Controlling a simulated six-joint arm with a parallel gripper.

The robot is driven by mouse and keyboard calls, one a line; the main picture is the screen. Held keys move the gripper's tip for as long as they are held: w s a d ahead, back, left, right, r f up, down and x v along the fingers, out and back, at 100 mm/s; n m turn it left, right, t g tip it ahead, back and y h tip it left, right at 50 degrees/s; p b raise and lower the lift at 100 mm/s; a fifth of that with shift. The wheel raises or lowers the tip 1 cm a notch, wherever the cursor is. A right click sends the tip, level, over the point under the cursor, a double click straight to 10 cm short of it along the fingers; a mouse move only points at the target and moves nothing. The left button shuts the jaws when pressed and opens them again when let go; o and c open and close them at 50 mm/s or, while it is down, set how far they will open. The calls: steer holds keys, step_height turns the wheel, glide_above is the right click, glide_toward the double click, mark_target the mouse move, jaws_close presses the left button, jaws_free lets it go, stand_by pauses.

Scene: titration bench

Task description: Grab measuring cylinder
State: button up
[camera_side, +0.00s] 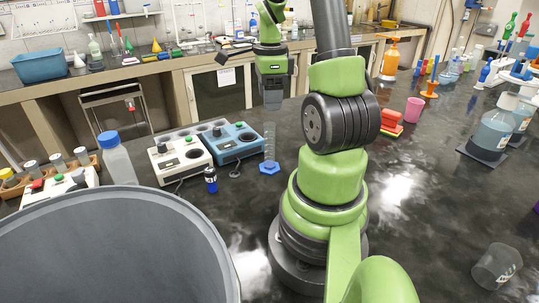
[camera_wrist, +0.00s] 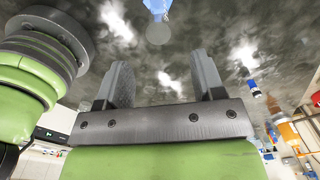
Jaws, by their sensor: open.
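The measuring cylinder (camera_side: 269,143) is clear, with a blue hexagonal base, and stands upright on the dark bench right of the blue device. My gripper (camera_side: 272,98) appears above it in the side view, pointing down and apart from it; its fingers are hard to make out there. In the wrist view my gripper (camera_wrist: 162,68) has its two grey fingers spread with nothing between them. A blue part with a pale round end, likely the cylinder (camera_wrist: 157,10), lies beyond the fingertips at the top edge, partly cut off.
A blue device (camera_side: 233,143) and a white device (camera_side: 180,158) stand left of the cylinder. A small dark bottle (camera_side: 211,181) is in front of them. A blue-capped bottle (camera_side: 117,160) and a large grey container (camera_side: 110,245) are further left. A pink cup (camera_side: 414,109) stands right of my arm.

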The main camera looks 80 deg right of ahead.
mark_target(269, 133)
step_height(269, 133, down, 10)
steer(key=shift+a+f, duration=0.1)
steer(key=shift+f, duration=0.05)
stand_by(0.4)
steer(key=shift+c, duration=0.2)
jaws_close()
steer(key=shift+r, duration=0.2)
